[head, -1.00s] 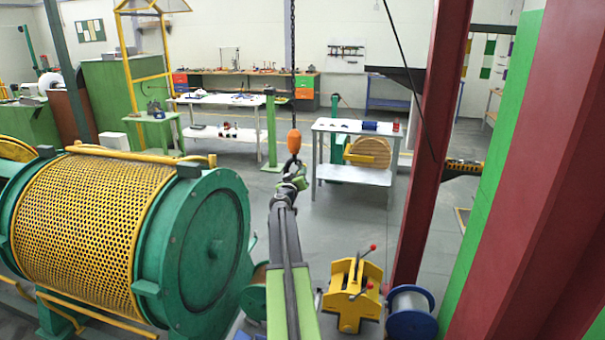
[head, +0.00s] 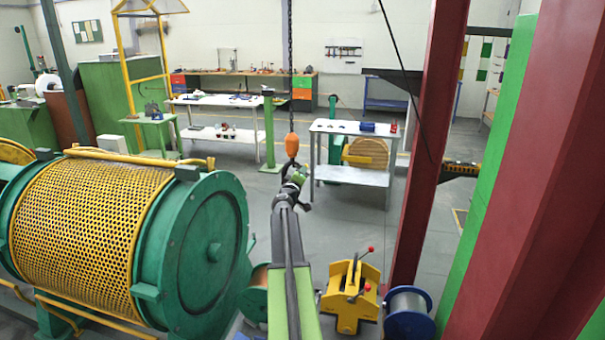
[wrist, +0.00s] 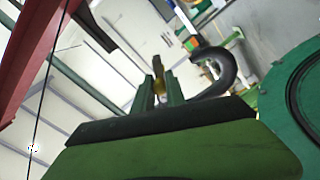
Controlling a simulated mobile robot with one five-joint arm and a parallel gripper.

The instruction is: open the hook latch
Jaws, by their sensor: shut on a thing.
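The hook hangs on a chain under an orange block (head: 292,144) in the middle of the head view. In the wrist view its dark curved body (wrist: 222,72) arches just right of my gripper. My gripper (wrist: 160,88) has its two green fingers close together around a small yellow piece (wrist: 158,68), which looks like the hook latch. In the head view my gripper (head: 297,176) is right at the hook, just below the orange block. My wrist hides part of the hook there, and how far the latch stands open cannot be told.
A perforated yellow and green drum (head: 95,225) fills the left. A dark red column (head: 430,140) stands at the right. A yellow device with red-knobbed levers (head: 349,295) and a wire spool (head: 408,310) are low in front. Open floor lies behind the hook.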

